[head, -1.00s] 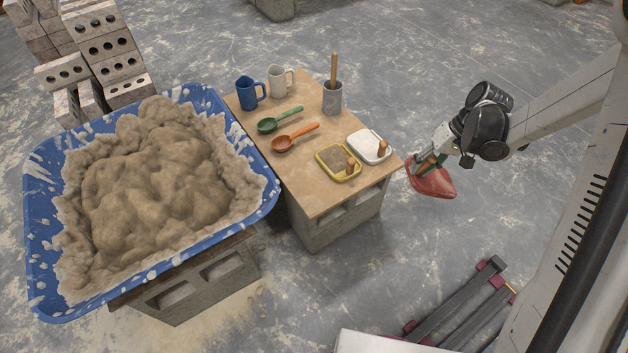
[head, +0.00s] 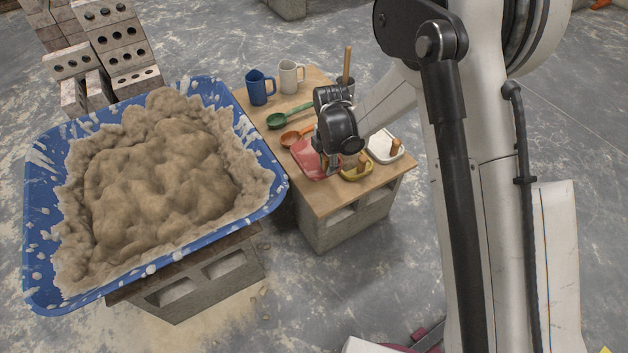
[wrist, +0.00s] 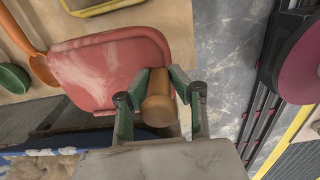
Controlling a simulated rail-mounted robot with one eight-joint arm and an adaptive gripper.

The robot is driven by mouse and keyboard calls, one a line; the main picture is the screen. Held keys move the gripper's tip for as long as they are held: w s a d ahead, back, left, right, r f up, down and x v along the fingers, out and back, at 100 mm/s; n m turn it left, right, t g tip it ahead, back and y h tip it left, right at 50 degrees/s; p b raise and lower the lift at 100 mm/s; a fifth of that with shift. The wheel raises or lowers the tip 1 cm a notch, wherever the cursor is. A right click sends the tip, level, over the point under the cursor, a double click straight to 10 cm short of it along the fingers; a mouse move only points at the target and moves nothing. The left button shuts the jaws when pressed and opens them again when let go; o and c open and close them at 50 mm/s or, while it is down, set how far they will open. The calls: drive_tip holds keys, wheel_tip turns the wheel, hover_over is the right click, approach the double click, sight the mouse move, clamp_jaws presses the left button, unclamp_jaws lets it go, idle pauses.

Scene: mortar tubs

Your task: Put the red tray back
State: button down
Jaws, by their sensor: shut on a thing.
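The red tray (head: 309,161) has pale smears and a round wooden handle. In the wrist view its shallow red pan (wrist: 108,65) is tilted in the frame, with the wooden handle (wrist: 158,108) between my green-lined fingers. My gripper (wrist: 158,92) is shut on that handle. In the head view my gripper (head: 328,160) is over the left part of the wooden tabletop (head: 322,195), partly hidden by my wrist. The tray is left of the yellow tray (head: 356,172). I cannot tell whether it touches the tabletop.
The white tray (head: 385,147) stands right of the yellow one. A blue mortar tub (head: 45,270) stands close on the left.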

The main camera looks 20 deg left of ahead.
drive_tip(key=shift+a+f, duration=0.25)
drive_tip(key=shift+f, duration=0.05)
wheel_tip(320, 180, down, 10)
drive_tip(key=b, duration=0.3)
drive_tip(key=shift+r, duration=0.25)
drive_tip(key=shift+f, duration=0.1)
drive_tip(key=c, duration=1.6)
unclamp_jaws()
drive_tip(key=shift+b, duration=0.3)
drive_tip(key=shift+o, duration=0.2)
wheel_tip(320, 180, up, 12)
drive_tip(key=p, duration=0.4)
drive_tip(key=shift+s+d, duration=0.1)
drive_tip(key=shift+s, duration=0.05)
